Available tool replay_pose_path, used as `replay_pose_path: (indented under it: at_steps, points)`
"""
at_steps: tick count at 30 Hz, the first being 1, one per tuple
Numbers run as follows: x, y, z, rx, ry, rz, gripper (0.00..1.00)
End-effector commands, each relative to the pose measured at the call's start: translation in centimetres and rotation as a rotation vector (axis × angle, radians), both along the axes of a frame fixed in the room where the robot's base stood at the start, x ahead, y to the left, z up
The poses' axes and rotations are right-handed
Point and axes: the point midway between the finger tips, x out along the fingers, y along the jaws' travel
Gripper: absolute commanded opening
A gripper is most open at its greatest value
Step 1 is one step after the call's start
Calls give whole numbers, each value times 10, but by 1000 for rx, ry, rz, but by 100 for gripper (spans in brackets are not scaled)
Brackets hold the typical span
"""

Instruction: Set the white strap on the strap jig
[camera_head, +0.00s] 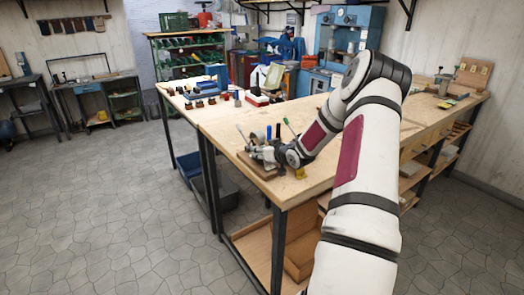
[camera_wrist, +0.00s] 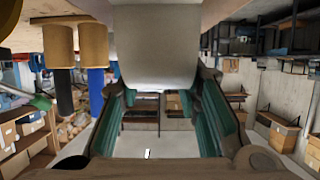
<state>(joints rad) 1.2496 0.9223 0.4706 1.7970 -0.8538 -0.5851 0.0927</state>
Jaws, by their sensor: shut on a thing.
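A white, curved, sheet-like piece, which looks like the white strap (camera_wrist: 155,60), fills the top middle of the wrist view. My gripper (camera_wrist: 163,88) has its teal-padded fingers on either side of the strap's lower edge and is shut on it. In the head view my gripper (camera_head: 264,153) is low over the near corner of the wooden bench. A brown board (camera_head: 259,170), probably the strap jig, lies under and beside it. My gripper hides part of the board, and I cannot tell whether the strap touches it.
Upright tools, including a blue handle (camera_head: 269,132) and a green-handled one (camera_head: 289,124), stand close behind my gripper. A small yellow thing (camera_head: 300,173) sits to its right. Small items (camera_head: 205,98) crowd the far part of the bench (camera_head: 222,128). The bench's front edge is near.

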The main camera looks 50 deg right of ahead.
Motion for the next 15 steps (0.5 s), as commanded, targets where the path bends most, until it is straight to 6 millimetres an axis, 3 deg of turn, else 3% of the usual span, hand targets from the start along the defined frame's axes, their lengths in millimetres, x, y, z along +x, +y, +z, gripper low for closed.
replay_pose_path:
  at_steps: [10, 11, 12, 13, 15]
  points:
    - [0, -1, -2, -2, -2, -1, 13]
    - [0, 0, -2, -2, -2, -1, 33]
    - [0, -1, -2, -3, -1, -1, 42]
    - [0, -1, -2, -2, -2, -1, 49]
    - [0, 0, -2, -2, -2, -1, 52]
